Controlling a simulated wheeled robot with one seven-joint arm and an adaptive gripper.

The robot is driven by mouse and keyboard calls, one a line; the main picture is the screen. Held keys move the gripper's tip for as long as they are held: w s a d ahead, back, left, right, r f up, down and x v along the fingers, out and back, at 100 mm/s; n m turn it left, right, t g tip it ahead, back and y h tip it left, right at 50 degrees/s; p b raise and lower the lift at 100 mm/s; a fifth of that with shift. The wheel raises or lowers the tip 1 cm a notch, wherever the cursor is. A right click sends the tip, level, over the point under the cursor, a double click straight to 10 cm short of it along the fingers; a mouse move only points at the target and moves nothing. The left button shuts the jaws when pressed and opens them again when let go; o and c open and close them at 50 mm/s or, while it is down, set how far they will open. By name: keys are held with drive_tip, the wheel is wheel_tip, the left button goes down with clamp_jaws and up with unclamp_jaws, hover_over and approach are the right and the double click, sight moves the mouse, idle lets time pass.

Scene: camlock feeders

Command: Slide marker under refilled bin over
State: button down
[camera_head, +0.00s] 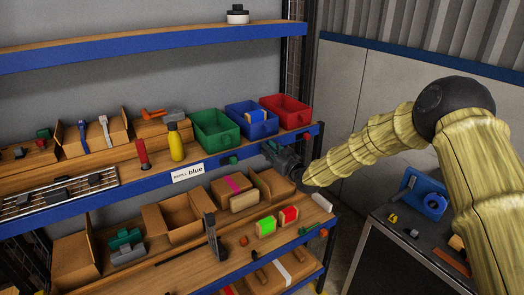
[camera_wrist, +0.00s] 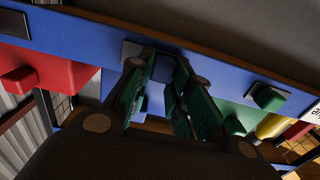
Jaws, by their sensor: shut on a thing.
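The blue bin (camera_head: 251,121) stands on the middle shelf between the green bin (camera_head: 216,130) and the red bin (camera_head: 286,111). It holds a blue and a yellow block. My gripper (camera_head: 270,150) is at the blue shelf edge, below and between the blue and red bins. In the wrist view my gripper (camera_wrist: 166,62) is shut on what appears to be the blue marker, mostly hidden by the fingers. A grey plate (camera_wrist: 131,49) shows beside them on the edge. A green marker (camera_head: 229,160) sits on the edge under the green bin, a red marker (camera_head: 306,136) under the red bin.
A label reading "REFILL blue" (camera_head: 188,173) is on the shelf edge. A yellow bottle (camera_head: 176,145) and a red tool (camera_head: 142,154) stand left of the bins. Cardboard boxes and a green and a red block lie on the shelf below. A dark cart (camera_head: 385,247) stands right.

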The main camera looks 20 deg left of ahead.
drive_tip(key=shift+s+a, duration=0.1)
drive_tip(key=c, duration=1.3)
unclamp_jaws()
drive_tip(key=shift+s, duration=0.1)
drive_tip(key=v, duration=1.2)
drive_tip(key=shift+f, duration=0.1)
